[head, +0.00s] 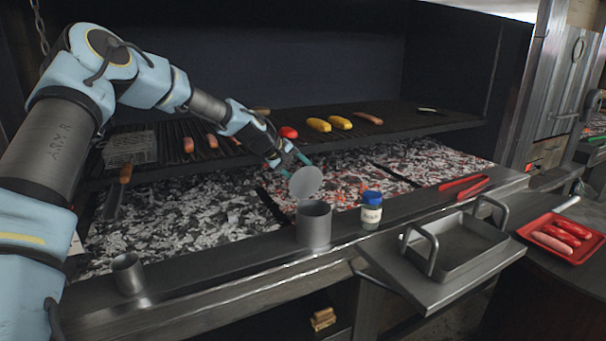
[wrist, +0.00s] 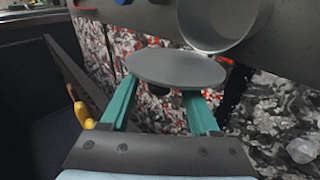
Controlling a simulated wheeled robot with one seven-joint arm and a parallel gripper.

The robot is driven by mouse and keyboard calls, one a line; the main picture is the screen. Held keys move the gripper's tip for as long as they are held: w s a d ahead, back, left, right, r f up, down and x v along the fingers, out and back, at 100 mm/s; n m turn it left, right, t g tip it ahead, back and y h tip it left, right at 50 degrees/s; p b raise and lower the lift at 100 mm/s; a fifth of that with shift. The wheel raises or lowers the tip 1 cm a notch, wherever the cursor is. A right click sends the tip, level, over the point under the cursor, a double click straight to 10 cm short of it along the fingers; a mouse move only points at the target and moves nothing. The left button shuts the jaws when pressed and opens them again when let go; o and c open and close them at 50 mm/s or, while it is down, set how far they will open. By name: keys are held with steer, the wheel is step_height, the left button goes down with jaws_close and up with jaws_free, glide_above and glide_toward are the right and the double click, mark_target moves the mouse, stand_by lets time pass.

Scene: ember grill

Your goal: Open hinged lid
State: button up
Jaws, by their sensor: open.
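A grey metal canister (head: 314,224) stands on the front ledge of the grill. Its round hinged lid (head: 305,182) is raised and tilted up at the back of the rim. In the wrist view the lid (wrist: 177,68) lies across the front of my gripper, and the canister (wrist: 225,22) shows its open mouth beyond it. My gripper (head: 294,166) is just behind and above the lid. Its two teal fingers (wrist: 160,103) are spread apart, with the lid overlapping their tips. I cannot tell whether they touch it.
A blue-capped jar (head: 371,210) stands right of the canister. Red tongs (head: 464,188), a metal tray with handles (head: 455,245) and a red tray of sausages (head: 562,239) are further right. A small cup (head: 129,274) stands left. Hot coals (head: 365,172) lie behind, under the food grate.

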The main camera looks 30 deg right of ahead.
steer(key=b+v, duration=0.3)
steer(key=v, duration=0.7)
steer(key=shift+a+r+b, duration=0.25)
steer(key=shift+a+b, duration=0.05)
steer(key=shift+b, duration=0.1)
steer(key=s+a+f+t+y, duration=0.15)
steer(key=a+f+y, duration=0.4)
steer(key=a, duration=0.85)
steer(key=s+a+f+y, duration=0.1)
steer(key=s+a, duration=0.4)
steer(key=a, duration=0.5)
steer(key=s+a+f+y, duration=0.1)
steer(key=s+a, duration=0.4)
steer(key=a, duration=0.6)
steer(key=s+a+f+y, duration=0.1)
steer(key=s+a+f, duration=0.2)
steer(key=a, duration=0.7)
steer(key=shift+s+a+f+n, duration=0.2)
steer(key=shift+s+a+n, duration=0.15)
steer(key=shift+s, duration=0.85)
